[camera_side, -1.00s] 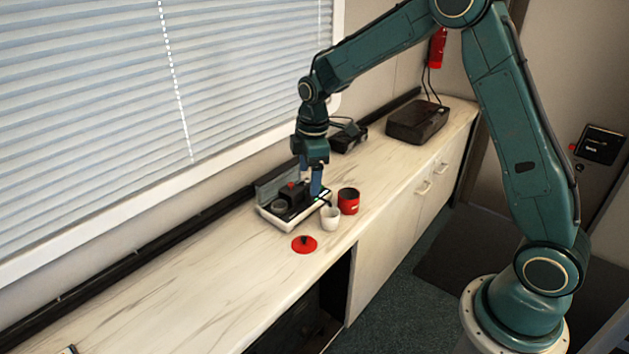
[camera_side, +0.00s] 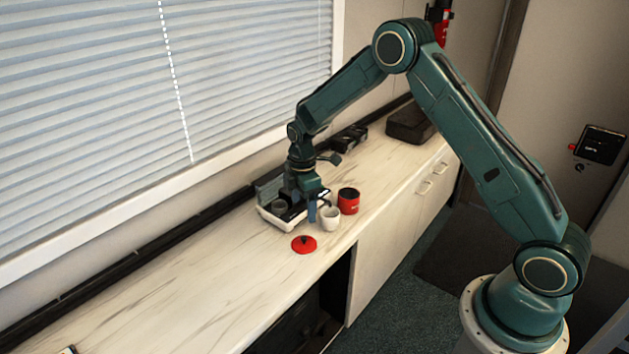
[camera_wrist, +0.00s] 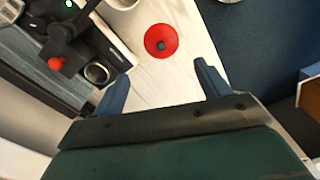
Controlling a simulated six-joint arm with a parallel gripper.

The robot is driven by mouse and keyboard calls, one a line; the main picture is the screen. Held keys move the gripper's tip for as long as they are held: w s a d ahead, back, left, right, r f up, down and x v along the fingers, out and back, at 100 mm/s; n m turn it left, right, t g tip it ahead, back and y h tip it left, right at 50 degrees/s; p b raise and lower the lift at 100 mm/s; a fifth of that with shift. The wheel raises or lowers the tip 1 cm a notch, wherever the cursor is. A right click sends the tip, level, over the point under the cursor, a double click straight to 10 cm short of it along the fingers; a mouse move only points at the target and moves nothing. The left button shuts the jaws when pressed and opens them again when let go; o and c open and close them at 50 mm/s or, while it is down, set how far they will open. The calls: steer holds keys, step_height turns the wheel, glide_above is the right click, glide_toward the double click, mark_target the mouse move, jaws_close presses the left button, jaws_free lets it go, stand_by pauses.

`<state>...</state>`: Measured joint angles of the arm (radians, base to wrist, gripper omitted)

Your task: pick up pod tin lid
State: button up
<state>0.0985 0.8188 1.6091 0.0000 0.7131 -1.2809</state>
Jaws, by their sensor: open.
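The pod tin lid (camera_side: 304,244) is a red disc with a dark knob. It lies flat on the pale counter near its front edge, just in front of the white cup. In the wrist view the lid (camera_wrist: 161,41) shows beyond the fingertips, between their lines. My gripper (camera_side: 318,214) is open and empty, low over the counter by the coffee machine and the white cup. Its two blue fingers also show in the wrist view (camera_wrist: 161,82). The red tin (camera_side: 348,201) stands open behind the white cup.
A white cup (camera_side: 330,218) stands close to my gripper. The coffee machine (camera_side: 268,215), with a red knob (camera_wrist: 56,63), is on its left. A dark box (camera_side: 408,122) sits at the far end. The counter (camera_side: 190,285) left of the lid is clear.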

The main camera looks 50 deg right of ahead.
glide_above(304, 237)
step_height(304, 237, down, 7)
steer(key=shift+r, duration=0.2)
steer(key=shift+f, duration=2.6)
